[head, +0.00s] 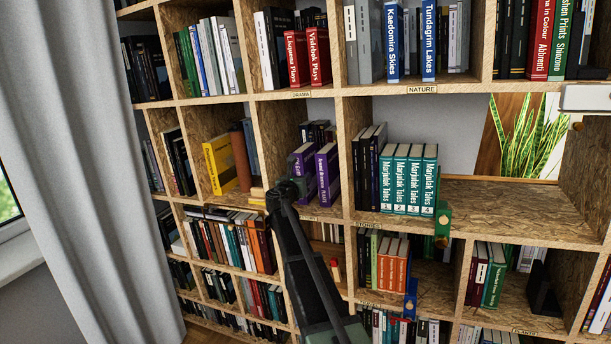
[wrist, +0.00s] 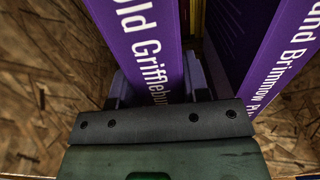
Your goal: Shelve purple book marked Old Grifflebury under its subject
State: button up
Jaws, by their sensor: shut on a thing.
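The purple book marked Old Grifflebury (wrist: 143,45) stands upright in the wrist view, its spine toward me. My gripper (wrist: 158,92) is shut on its lower part, one finger on each side. In the head view the gripper (head: 287,188) reaches into a middle-row compartment, and the held book (head: 301,160) shows just behind it. Another purple book (head: 327,174) stands close to its right; in the wrist view this neighbour (wrist: 290,60) reads partly "und Brimmow". The label under this compartment is mostly hidden by my arm. I cannot tell whether the held book touches the shelf board.
Dark books (head: 316,132) stand behind the purple ones. Left is a compartment with a yellow book (head: 219,165); right are the Marjulak Tales volumes (head: 408,180) beside a green bookend (head: 443,222). Labels read DRAMA (head: 301,94), NATURE (head: 422,89) and STORIES (head: 368,225). Upright OSB dividers flank the compartment.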

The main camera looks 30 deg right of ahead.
jog(key=shift+v, duration=1.65)
jog(key=o, duration=1.1)
jog(key=shift+c, duration=0.4)
jog(key=shift+w+d, duration=0.1)
jog(key=shift+d, duration=0.05)
jog(key=shift+x, duration=0.85)
grip_shut()
jog(key=shift+r, duration=0.15)
